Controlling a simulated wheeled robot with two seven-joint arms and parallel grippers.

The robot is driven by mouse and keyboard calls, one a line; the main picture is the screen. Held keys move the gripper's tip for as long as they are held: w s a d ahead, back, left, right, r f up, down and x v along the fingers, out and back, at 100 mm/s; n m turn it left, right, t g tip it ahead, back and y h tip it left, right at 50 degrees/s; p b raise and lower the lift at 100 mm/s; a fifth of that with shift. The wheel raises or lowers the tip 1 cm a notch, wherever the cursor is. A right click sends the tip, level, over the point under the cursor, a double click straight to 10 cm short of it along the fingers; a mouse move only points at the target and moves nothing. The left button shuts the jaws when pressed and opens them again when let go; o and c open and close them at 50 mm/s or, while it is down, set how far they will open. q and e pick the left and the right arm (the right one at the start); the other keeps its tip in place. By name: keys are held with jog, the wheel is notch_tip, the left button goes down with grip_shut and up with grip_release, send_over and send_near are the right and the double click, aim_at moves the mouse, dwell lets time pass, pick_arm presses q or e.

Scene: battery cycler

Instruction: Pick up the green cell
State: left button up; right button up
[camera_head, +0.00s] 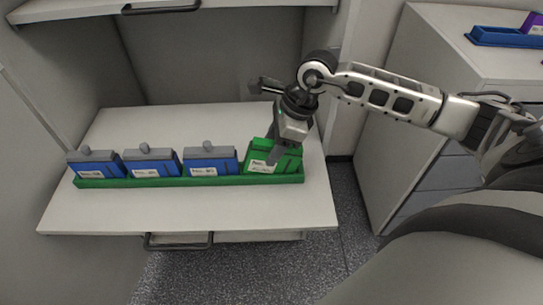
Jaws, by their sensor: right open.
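The green cell (260,158) with a white label stands in the right end of a long green tray (150,182) on the white shelf. My right gripper (278,152) is open and points down at the green cell, covering part of it. Whether its fingers are around the cell or only above it I cannot tell. My left gripper is not in view.
Several blue cells (210,165) with grey tops stand in the same tray to the left. The tray sits on the shelf (100,215), with bare surface in front and behind. Cabinet walls close in the left and back. At right, a white cabinet (430,60) carries a blue tray (508,38) with a purple item.

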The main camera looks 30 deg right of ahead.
jog(key=shift+w+a+f, duration=0.1)
jog(key=shift+a+f, duration=0.1)
jog(key=shift+f, duration=0.4)
grip_shut()
jog(key=shift+w+r, duration=0.1)
jog(key=shift+r, duration=0.1)
